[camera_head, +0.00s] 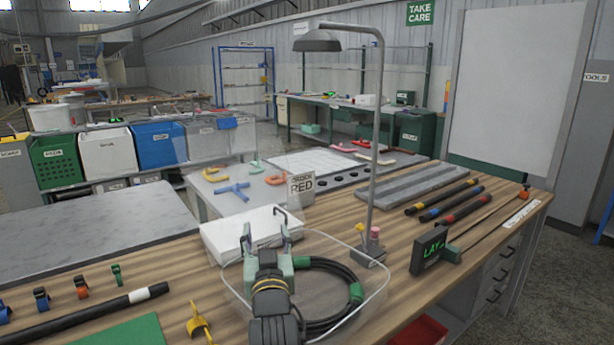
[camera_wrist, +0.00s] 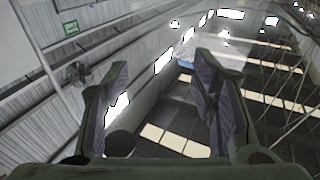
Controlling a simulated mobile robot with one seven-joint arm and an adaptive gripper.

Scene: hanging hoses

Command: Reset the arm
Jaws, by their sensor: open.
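My gripper (camera_head: 266,236) is in the lower middle of the head view, over the wooden bench (camera_head: 185,265). Its two fingers stand apart and point upward, with nothing visible between them. The wrist view also shows my open gripper (camera_wrist: 160,75), with only the hall's wall and roof beyond the fingers. Behind and right of it in the head view, a coiled black hose (camera_head: 345,272) with green end pieces lies in a clear tray (camera_head: 384,283). My gripper and wrist hide part of the coil and tray.
A lamp post (camera_head: 376,130) rises from the bench right of my gripper. A white box (camera_head: 225,238) is close behind it. A black tube (camera_head: 85,317) and several coloured clips lie at left.

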